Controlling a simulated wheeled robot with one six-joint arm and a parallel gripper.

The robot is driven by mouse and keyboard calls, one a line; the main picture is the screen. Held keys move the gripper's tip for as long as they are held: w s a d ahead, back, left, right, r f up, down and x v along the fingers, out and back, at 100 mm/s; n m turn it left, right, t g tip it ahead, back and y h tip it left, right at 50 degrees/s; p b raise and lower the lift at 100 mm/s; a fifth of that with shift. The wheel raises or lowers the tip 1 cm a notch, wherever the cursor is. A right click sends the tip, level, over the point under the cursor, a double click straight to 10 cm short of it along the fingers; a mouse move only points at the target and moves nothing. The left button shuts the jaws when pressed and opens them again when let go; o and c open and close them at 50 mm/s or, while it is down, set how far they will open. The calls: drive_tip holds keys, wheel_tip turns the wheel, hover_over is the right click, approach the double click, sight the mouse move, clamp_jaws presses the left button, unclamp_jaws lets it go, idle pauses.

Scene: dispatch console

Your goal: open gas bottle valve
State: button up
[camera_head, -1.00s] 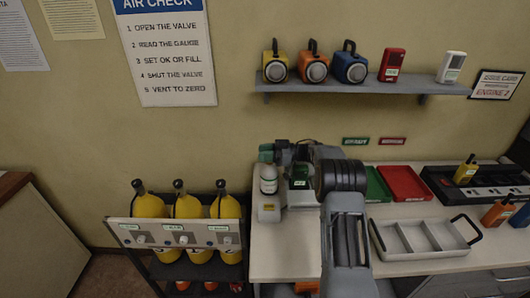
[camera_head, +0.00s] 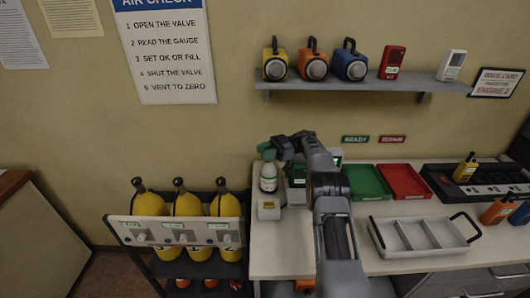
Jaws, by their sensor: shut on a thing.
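The small white gas bottle (camera_head: 268,184) with a label stands upright at the left end of the bench, against a grey stand. My gripper (camera_head: 267,152) is at the top of the bottle, shut on its valve. The valve itself is hidden by the fingers, so I cannot tell how far it is turned. My arm reaches in from the front and bends left towards the bottle.
A dark device (camera_head: 297,175) stands right of the bottle, partly behind my arm. Green (camera_head: 368,182) and red (camera_head: 404,181) trays lie further right, with a grey divided tray (camera_head: 402,248) in front. Yellow cylinders (camera_head: 187,205) stand in a rack at left. A shelf (camera_head: 370,86) hangs above.

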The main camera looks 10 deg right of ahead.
drive_tip(key=o, duration=0.9)
wheel_tip(320, 180, up, 3)
drive_tip(key=shift+f+b, duration=0.1)
drive_tip(key=shift+b, duration=0.65)
drive_tip(key=shift+s+d+r+p, duration=0.1)
drive_tip(key=shift+s+r+p, duration=0.4)
drive_tip(key=shift+s+r, duration=1.55)
drive_tip(key=shift+s+d+r+p, duration=0.1)
drive_tip(key=shift+s+r+p, duration=0.4)
drive_tip(key=shift+s+r, duration=1.55)
drive_tip(key=shift+s+r+p, duration=0.5)
drive_tip(key=shift+s+r, duration=0.55)
drive_tip(key=shift+s, duration=1.9)
